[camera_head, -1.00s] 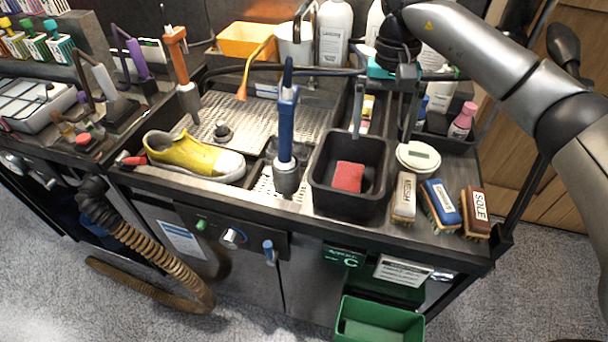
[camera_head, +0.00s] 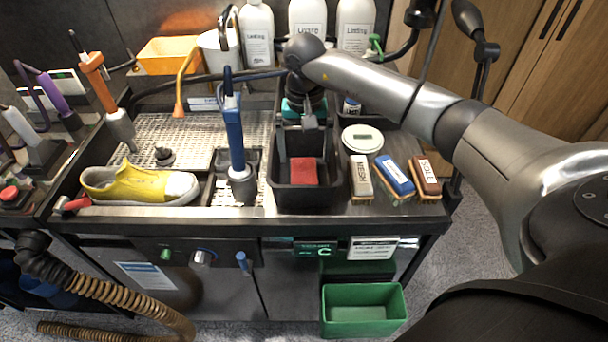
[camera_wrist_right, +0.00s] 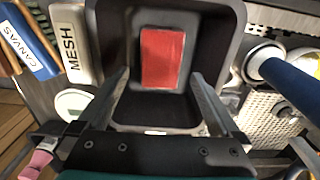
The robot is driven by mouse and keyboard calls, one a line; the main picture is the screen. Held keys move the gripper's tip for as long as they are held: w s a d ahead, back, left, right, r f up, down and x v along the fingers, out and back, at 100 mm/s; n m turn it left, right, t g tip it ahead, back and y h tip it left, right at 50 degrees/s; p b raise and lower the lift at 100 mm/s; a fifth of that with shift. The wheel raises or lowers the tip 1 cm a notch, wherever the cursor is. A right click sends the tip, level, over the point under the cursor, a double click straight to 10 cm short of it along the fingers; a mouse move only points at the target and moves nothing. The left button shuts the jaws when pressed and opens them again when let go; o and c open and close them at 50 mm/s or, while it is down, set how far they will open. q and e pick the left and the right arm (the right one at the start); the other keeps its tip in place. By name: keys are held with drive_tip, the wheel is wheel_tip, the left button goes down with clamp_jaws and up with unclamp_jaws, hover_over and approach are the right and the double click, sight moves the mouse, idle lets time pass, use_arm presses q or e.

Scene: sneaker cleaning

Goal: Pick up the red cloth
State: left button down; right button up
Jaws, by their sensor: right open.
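The red cloth (camera_head: 304,171) lies flat as a small rectangle inside the black bin (camera_head: 304,200) on the workbench. It also shows in the right wrist view (camera_wrist_right: 162,58), near the top middle, on the bin floor. My right gripper (camera_head: 303,143) is over the back part of the bin, pointing down. Its fingers are spread and empty. In the right wrist view the fingertips (camera_wrist_right: 160,76) are either side of the cloth's near end, and the cloth appears apart from them. My left gripper is not in view.
Labelled brushes (camera_head: 394,175) and a round white tin (camera_head: 362,139) stand right of the bin. A blue-handled tool (camera_head: 234,135) stands upright to its left, with a yellow shoe (camera_head: 135,186) further left. White bottles (camera_head: 307,25) line the back. A green bin (camera_head: 363,310) sits below.

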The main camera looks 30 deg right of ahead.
sight(304, 170)
wheel_tip(304, 170, down, 5)
drive_tip(key=shift+a+f, duration=0.1)
idle(0.3)
drive_tip(key=c, duration=1.2)
